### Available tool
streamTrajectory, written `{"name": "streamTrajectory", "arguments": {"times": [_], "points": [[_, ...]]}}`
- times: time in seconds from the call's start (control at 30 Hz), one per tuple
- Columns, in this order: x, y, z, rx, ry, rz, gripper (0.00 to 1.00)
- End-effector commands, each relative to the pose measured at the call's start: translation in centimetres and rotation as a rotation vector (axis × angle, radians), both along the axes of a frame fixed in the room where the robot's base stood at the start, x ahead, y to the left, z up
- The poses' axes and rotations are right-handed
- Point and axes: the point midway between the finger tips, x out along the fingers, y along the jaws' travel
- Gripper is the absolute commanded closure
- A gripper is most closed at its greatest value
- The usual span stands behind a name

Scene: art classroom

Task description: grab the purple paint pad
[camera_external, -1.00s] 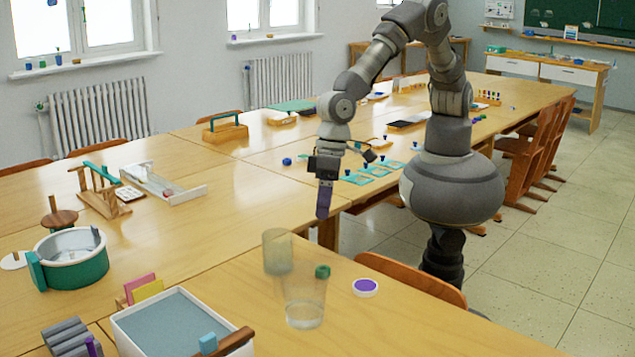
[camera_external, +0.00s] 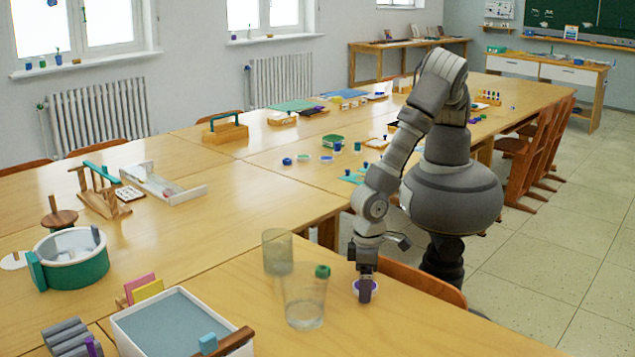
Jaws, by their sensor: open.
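The purple paint pad (camera_external: 374,287) is a small round pad with a white rim, lying on the near table. My gripper (camera_external: 365,290) points down right over the pad and hides most of its purple middle. The gripper is open. Whether its fingers touch the pad cannot be told from this view.
A white tray (camera_external: 130,342) is at the lower left. A chair back (camera_external: 420,283) is close behind the pad. The table's right front is clear.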

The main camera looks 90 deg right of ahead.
Motion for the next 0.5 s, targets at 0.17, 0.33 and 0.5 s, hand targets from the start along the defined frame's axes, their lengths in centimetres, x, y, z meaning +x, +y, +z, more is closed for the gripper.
{"name": "streamTrajectory", "arguments": {"times": [0.17, 0.33, 0.5], "points": [[0.01, 0.01, 0.14, 0.0, 0.0, 0.001, 0.26], [0.01, 0.02, 0.15, 0.0, 0.0, 0.001, 0.65], [0.01, 0.02, 0.16, 0.001, 0.0, 0.001, 0.7]]}}
